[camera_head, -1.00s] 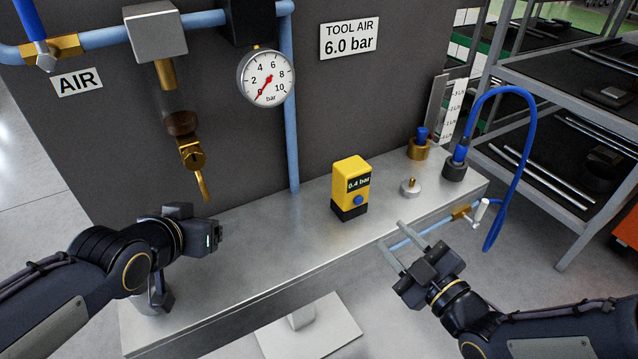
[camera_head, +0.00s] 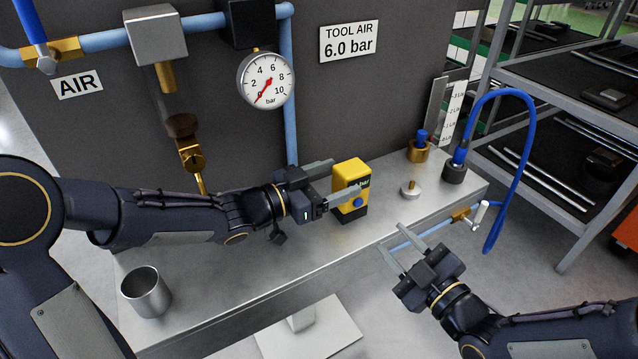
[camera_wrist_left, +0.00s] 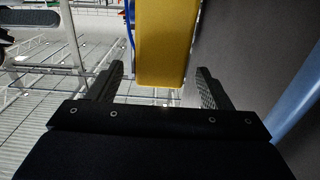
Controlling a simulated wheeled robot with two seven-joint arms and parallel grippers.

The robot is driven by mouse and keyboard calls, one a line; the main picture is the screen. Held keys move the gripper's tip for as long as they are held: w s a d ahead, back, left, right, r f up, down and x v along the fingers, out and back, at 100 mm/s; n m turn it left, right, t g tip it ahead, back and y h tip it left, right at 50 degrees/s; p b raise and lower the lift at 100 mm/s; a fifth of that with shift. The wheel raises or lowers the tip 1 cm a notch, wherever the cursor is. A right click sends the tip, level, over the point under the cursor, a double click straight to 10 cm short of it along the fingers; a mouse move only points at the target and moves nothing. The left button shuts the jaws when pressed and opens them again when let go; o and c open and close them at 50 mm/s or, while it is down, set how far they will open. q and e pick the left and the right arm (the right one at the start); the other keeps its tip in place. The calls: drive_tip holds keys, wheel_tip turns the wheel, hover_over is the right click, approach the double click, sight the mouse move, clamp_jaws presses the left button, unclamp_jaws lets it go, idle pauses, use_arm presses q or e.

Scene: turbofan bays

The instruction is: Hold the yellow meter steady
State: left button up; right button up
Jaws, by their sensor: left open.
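The yellow meter (camera_head: 349,174) stands upright on the metal bench, with a black base and a blue button. Its display is partly hidden by a finger of my left gripper. My left gripper (camera_head: 338,180) is open, coming from the left, with one finger along the meter's front side and the other toward its back side. In the left wrist view the meter (camera_wrist_left: 164,45) shows ahead between the two open fingers, with gaps on both sides.
A metal cup (camera_head: 146,293) stands on the bench's left end. A small fitting (camera_head: 410,189), a brass fitting (camera_head: 418,151) and a blue hose (camera_head: 512,91) are right of the meter. A gauge (camera_head: 266,79) hangs on the wall panel behind, reading near 0.

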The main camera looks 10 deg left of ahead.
sight(352, 173)
use_arm(q)
drive_tip(key=shift+x, duration=2.1)
drive_tip(key=shift+c, duration=0.3)
drive_tip(key=c, duration=1)
drive_tip(key=shift+c, duration=0.5)
use_arm(e)
drive_tip(key=shift+c, duration=0.5)
clamp_jaws()
